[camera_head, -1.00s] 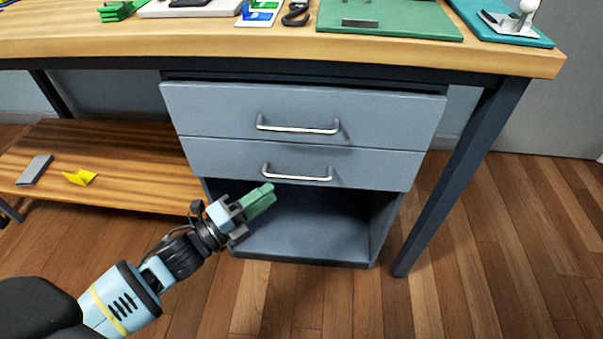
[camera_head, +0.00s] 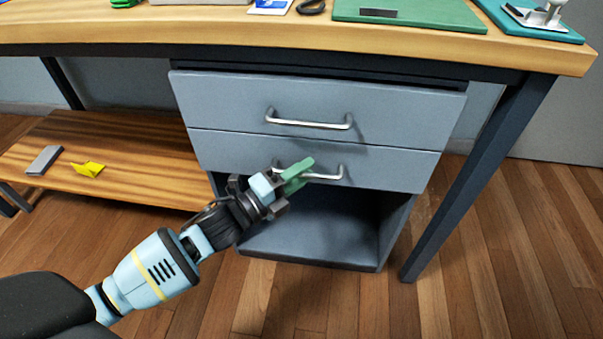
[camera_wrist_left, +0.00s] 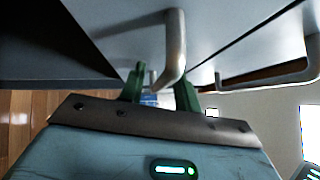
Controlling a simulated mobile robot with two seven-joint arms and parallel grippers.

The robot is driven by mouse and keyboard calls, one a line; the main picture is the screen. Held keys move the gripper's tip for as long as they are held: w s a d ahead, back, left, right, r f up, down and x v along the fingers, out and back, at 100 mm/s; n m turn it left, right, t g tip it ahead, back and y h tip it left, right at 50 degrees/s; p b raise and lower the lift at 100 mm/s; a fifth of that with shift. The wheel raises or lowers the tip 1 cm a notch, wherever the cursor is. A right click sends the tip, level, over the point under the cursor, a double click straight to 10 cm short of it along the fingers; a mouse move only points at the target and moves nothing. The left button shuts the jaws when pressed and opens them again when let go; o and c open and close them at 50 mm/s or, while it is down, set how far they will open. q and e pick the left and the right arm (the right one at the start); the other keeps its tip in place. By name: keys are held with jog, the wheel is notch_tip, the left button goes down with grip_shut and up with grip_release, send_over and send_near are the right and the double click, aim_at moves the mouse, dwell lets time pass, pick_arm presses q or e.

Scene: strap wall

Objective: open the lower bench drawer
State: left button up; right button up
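The lower bench drawer (camera_head: 400,171) is a grey-blue front under the upper drawer (camera_head: 215,102), and the two fronts look flush. Its silver bar handle (camera_head: 328,178) is partly covered at its left end by my left gripper (camera_head: 297,172). In the left wrist view my left gripper (camera_wrist_left: 160,88) has its green fingers apart, with the handle (camera_wrist_left: 175,48) showing in the gap between them. Whether the fingers touch the bar I cannot tell. My right gripper is not in view.
The upper drawer's handle (camera_head: 310,124) is close above. An open compartment (camera_head: 315,238) lies below the drawers, with a table leg (camera_head: 480,175) to the right. A wooden shelf (camera_head: 120,165) at left holds a grey block (camera_head: 45,160) and a yellow piece (camera_head: 88,169).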

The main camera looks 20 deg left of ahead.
pick_arm(q)
jog(key=shift+c, duration=0.4)
jog(key=c, duration=0.5)
grip_shut()
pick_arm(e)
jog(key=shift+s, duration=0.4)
pick_arm(q)
jog(key=shift+s, duration=0.1)
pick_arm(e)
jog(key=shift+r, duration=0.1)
